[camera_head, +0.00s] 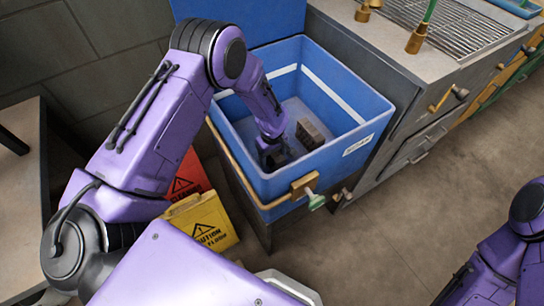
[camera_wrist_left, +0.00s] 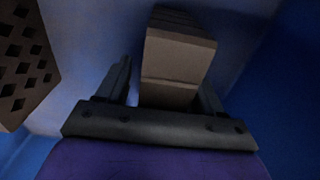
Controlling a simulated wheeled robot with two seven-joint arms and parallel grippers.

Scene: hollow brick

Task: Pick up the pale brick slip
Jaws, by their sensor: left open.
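The pale brick slip (camera_wrist_left: 180,55) shows in the left wrist view as a greyish-tan block between the two fingers of my left gripper (camera_wrist_left: 166,76). The fingers are open, one on each side of its near end. I cannot tell whether either finger touches it. In the head view my left gripper (camera_head: 274,154) reaches down inside the blue bin (camera_head: 360,138), and I cannot make out the slip there, likely hidden by the gripper. My right gripper is out of view; only part of the right arm shows at the lower right.
A dark brick with holes (camera_wrist_left: 25,60) is left of the slip in the wrist view. A dark brick (camera_head: 310,134) lies right of the gripper in the head view. The bin walls stand close around. Yellow (camera_head: 203,222) and red (camera_head: 186,178) caution signs stand beside the bin.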

